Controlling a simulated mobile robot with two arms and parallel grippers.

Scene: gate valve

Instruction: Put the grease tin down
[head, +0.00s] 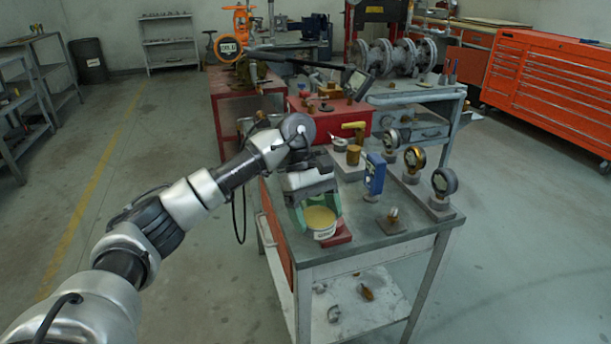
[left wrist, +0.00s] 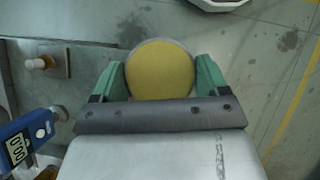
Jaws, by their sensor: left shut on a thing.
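The grease tin (head: 320,221) is a short white round tin with a yellow top. My left gripper (head: 316,212) has green fingers and is shut on it, one finger on each side. In the left wrist view the tin's yellow top (left wrist: 160,69) shows between the two green fingers of the gripper (left wrist: 160,78). I cannot tell whether the tin touches anything below. My right gripper is not in view.
A blue digital meter (head: 374,174) stands right of the gripper. Several round gauges (head: 445,182) stand along the bench's right side. A small plate with a brass-and-white fitting (head: 392,219) lies near the front. A red toolbox (head: 330,118) is behind. Bare bench top shows at the front.

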